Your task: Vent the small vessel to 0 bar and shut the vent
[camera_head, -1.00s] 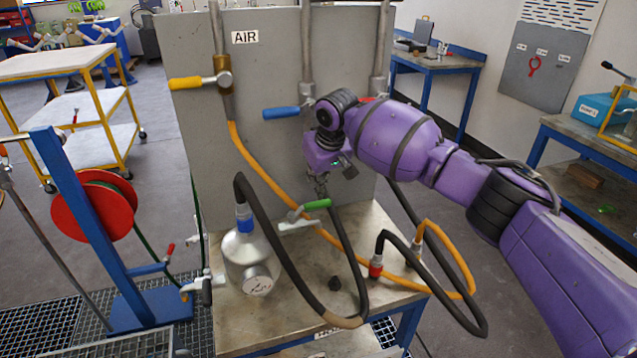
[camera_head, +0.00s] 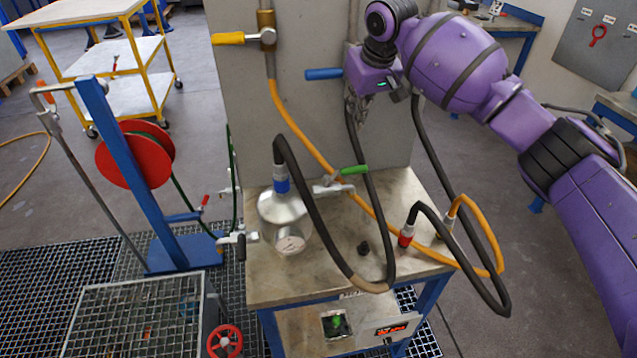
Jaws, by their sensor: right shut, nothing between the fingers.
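The small vessel (camera_head: 283,206) is a silvery rounded tank on the bench. A blue-collared black hose joins its top, and a round gauge (camera_head: 290,244) faces me; its reading is too small to make out. A valve with a green handle (camera_head: 354,170) sits to the vessel's right. A small lever valve (camera_head: 238,239) projects on the vessel's left. I cannot tell which valve is the vent or whether either is open. My right gripper (camera_head: 358,112) is shut and empty, pointing down above the green handle, apart from it. My left gripper is not in view.
The grey panel behind carries a yellow-handled valve (camera_head: 229,38) and a blue-handled valve (camera_head: 324,73). Black and orange hoses loop across the bench (camera_head: 315,265). A red hose reel (camera_head: 133,160) stands left; a red handwheel (camera_head: 225,340) is low in front.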

